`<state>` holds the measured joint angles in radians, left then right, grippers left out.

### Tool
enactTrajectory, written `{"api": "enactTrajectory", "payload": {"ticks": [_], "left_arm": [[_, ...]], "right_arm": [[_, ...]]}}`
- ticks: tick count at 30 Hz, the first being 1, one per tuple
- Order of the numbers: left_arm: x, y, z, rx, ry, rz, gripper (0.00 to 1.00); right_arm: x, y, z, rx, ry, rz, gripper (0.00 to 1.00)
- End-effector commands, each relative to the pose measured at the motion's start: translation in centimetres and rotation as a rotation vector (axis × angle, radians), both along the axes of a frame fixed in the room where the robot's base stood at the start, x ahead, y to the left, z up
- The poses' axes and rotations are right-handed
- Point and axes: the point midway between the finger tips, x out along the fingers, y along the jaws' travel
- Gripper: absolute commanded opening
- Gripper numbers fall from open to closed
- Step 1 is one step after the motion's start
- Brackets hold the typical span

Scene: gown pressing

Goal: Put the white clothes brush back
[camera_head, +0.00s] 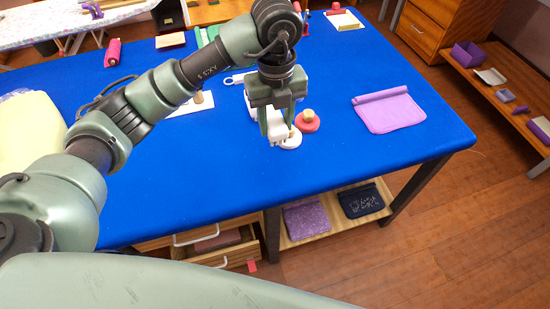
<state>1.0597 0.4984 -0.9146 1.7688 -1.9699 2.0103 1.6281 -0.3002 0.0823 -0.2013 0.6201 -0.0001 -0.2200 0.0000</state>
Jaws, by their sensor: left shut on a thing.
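My left gripper (278,124) is over the blue table, its fingers pointing down. It is shut on a white thing, which looks like the white clothes brush (278,136); the fingers hide much of it. I cannot tell whether the brush touches the table. A white round piece (292,141) and a red round piece (307,122) with a pale knob are close to its right. My right gripper is not in view.
The blue table (370,160) has free room at front and right. A pink cloth with a roll (390,112) lies to the right. A white board (195,104) is left of the gripper, a yellow cloth (28,130) at far left. A wooden shelf (525,95) stands right.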

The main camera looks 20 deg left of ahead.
Motion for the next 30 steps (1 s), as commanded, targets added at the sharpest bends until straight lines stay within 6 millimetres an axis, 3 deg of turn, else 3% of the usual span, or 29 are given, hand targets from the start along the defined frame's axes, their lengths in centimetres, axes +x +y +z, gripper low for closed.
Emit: {"api": "enactTrajectory", "payload": {"ticks": [3,10,19,25,30], "left_arm": [[-0.2,-0.1,-3.5,-0.002,0.007,0.000,0.00],[-0.1,0.0,-8.2,0.001,0.002,-0.002,0.00],[0.0,0.0,-10.8,0.000,0.001,-0.003,0.00],[0.0,0.0,-13.6,0.001,0.001,-0.003,0.00],[0.1,0.0,-13.9,-0.001,-0.003,-0.004,0.00]], "right_arm": [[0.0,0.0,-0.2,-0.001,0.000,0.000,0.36],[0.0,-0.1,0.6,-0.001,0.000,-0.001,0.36],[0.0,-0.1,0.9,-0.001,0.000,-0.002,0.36],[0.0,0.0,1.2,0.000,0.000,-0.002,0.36],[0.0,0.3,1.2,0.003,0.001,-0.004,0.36]]}}
